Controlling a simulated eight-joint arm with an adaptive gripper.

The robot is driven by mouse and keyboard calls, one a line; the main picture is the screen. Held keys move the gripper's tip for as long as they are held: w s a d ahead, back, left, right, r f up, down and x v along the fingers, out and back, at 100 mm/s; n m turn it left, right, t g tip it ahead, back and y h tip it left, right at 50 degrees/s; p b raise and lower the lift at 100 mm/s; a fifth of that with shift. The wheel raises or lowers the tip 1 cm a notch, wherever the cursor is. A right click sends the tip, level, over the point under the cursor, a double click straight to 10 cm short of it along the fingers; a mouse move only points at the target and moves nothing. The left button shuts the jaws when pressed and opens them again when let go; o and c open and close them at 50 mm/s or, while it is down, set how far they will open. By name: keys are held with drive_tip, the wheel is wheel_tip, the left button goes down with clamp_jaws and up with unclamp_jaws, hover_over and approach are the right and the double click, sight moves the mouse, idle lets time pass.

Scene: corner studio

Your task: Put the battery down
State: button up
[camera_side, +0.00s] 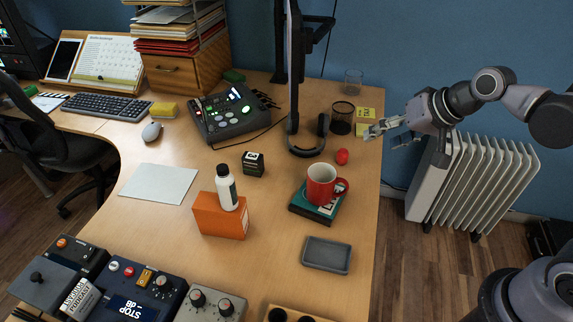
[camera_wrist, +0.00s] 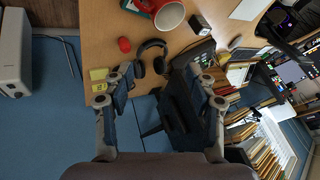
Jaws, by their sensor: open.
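My gripper (camera_side: 388,133) is open and empty, raised in the air near the right edge of the desk. In the wrist view, its two fingers (camera_wrist: 160,90) stand wide apart with nothing held between them. I cannot pick out a battery for certain. A small black block with a pale label (camera_side: 253,163) stands on the desk, left of the monitor's near side; it could be the battery, but its markings are too small to read. The block also shows near the top of the wrist view (camera_wrist: 199,24). My gripper is well away from it.
A red mug (camera_side: 321,184) stands on books (camera_side: 303,208). A white bottle (camera_side: 226,187) stands on an orange box (camera_side: 216,219). A shallow grey tray (camera_side: 326,254) lies nearer. A red round object (camera_side: 342,156), headphones (camera_side: 307,151) and the monitor (camera_side: 293,75) are near my gripper.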

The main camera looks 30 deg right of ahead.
drive_tip(key=s+d+f+n+h, duration=0.1)
drive_tip(key=s+d+f+n, duration=0.1)
drive_tip(key=s+n, duration=0.3)
drive_tip(key=s+d, duration=0.1)
drive_tip(key=s, duration=0.1)
drive_tip(key=shift+s+d+h, duration=0.25)
drive_tip(key=shift+s+h, duration=0.1)
drive_tip(key=shift+h, duration=0.05)
